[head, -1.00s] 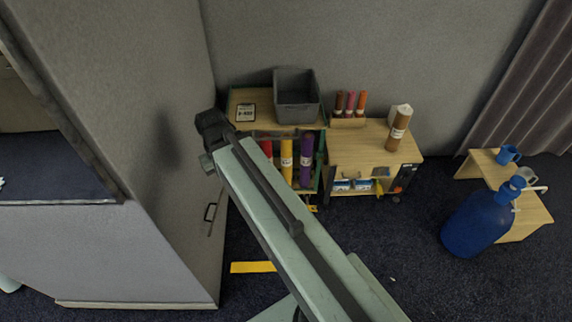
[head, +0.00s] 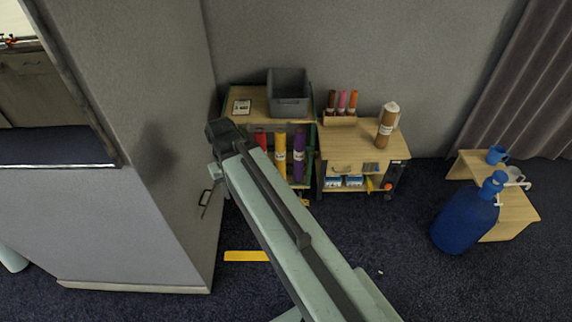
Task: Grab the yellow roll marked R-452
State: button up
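The yellow roll (head: 281,155) stands upright in the lower part of a wooden shelf unit, between a red roll (head: 261,141) and a purple roll (head: 299,156). It has a pale label, too small to read. My arm crosses the view from the lower right, and its dark end with my gripper (head: 222,132) is left of the rolls in the picture, near the tall grey panel. The fingers are not clear, so I cannot tell if they are open or shut. I see nothing held. The arm hides part of the lower shelf.
A grey bin (head: 289,105) and a small sign (head: 242,106) sit on the shelf top (head: 262,97). A wooden cabinet (head: 345,151) with more rolls stands right of it. The tall grey panel (head: 150,150) is close on the left. A blue bottle (head: 466,217) stands right.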

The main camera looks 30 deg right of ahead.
aim_at(280, 137)
jog(key=u, duration=3.15)
jog(key=k, duration=1.7)
jog(key=z, duration=1.25)
jog(key=i, duration=1)
